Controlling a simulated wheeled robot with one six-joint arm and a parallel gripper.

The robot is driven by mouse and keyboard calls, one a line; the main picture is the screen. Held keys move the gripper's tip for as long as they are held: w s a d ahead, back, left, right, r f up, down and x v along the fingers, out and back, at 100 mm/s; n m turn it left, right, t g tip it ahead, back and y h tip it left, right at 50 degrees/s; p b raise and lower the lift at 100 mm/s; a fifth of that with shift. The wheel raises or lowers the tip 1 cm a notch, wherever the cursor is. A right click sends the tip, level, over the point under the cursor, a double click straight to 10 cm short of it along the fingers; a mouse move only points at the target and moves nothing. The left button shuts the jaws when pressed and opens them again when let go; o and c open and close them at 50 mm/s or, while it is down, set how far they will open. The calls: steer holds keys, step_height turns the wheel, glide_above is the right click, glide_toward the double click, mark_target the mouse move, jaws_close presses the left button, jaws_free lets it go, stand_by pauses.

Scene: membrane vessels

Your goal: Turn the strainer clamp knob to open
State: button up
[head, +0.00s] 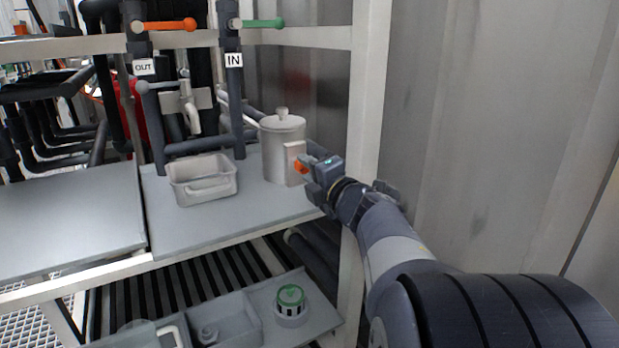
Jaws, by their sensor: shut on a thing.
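The strainer (281,146) is a light grey canister with a knobbed lid, upright on the grey shelf. A pale plate is on its right front side. The orange clamp knob (300,166) shows at that plate. My gripper (307,168) reaches in from the right and is shut on the orange knob. The fingers hide part of the knob, so its exact angle is hard to tell.
A grey bin (202,180) stands left of the strainer. Above are pipes with an orange OUT handle (166,25) and a green IN handle (258,23). A white frame post (366,120) stands close to my arm. A green-topped part (291,299) is on the lower shelf.

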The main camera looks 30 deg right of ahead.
steer(key=shift+n, duration=0.7)
steer(key=o, duration=1)
steer(key=shift+c, duration=0.2)
steer(key=s+p, duration=0.2)
steer(key=s, duration=0.8)
steer(key=shift+s+d+p, duration=0.15)
steer(key=shift+s+p, duration=0.2)
steer(key=shift+s, duration=0.05)
steer(key=shift+w, duration=0.15)
